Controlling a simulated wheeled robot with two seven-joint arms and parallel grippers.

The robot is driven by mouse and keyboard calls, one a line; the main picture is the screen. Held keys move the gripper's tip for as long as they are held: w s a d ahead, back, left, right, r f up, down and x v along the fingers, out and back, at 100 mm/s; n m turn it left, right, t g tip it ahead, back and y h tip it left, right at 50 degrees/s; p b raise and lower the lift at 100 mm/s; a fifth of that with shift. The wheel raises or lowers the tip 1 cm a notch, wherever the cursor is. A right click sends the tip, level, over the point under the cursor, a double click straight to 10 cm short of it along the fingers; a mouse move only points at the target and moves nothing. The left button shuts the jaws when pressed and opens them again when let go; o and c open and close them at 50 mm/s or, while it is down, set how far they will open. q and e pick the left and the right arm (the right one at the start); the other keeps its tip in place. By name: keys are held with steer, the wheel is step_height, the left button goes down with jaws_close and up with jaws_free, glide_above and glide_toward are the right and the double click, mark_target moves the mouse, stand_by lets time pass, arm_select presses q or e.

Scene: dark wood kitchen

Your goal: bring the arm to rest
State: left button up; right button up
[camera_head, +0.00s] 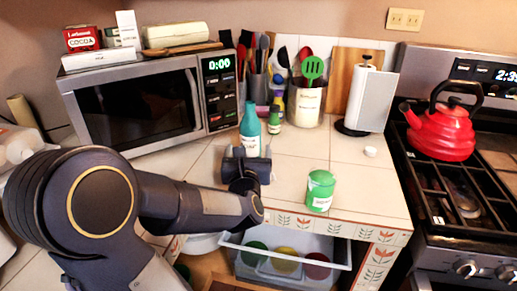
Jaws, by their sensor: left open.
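My left arm comes in from the left and reaches over the tiled counter. My left gripper (246,158) is open, with its fingers pointing away toward the back of the counter. A teal bottle (250,130) with a white label stands upright just beyond the gripper. Its lower part is partly hidden by the gripper, and I cannot tell whether they touch. My right gripper is not in view.
A green and white can (319,190) stands near the counter's front edge. Below it, an open drawer (337,252) holds several coloured items. A microwave (150,98), a utensil crock (306,106) and a paper towel holder (366,96) stand behind. A red kettle (440,132) sits on the stove.

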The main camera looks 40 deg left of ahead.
arm_select(q)
steer(key=shift+d+r, duration=0.15)
steer(key=shift+d, duration=0.05)
steer(key=d+m+h+p, duration=0.1)
steer(key=d+m, duration=0.1)
steer(key=m, duration=0.1)
steer(key=w+d+r+m+h+p, duration=0.1)
steer(key=d+m+h, duration=0.1)
steer(key=m, duration=0.1)
steer(key=d+r+m+t+h+p, duration=0.1)
steer(key=d+m+h, duration=0.1)
steer(key=d+m, duration=0.1)
steer(key=shift+w+m, duration=0.15)
steer(key=shift+m, duration=0.25)
steer(key=s+d+m+g+h+p, duration=0.1)
steer(key=s+d+m+h+p, duration=0.15)
steer(key=d+m, duration=0.35)
steer(key=s+d+m+g+h+p, duration=0.1)
steer(key=d+m+h, duration=0.3)
steer(key=m, duration=0.3)
steer(key=s+d+m+g+h+p, duration=0.2)
steer(key=s+d+m+g, duration=0.1)
steer(key=s+m, duration=0.4)
steer(key=s+d+m+g+h+p, duration=0.2)
steer(key=s+d+m, duration=0.3)
steer(key=m, duration=0.8)
steer(key=shift+s+d+f+g+p, duration=0.45)
steer(key=shift+s+g, duration=0.35)
steer(key=shift+s, duration=0.35)
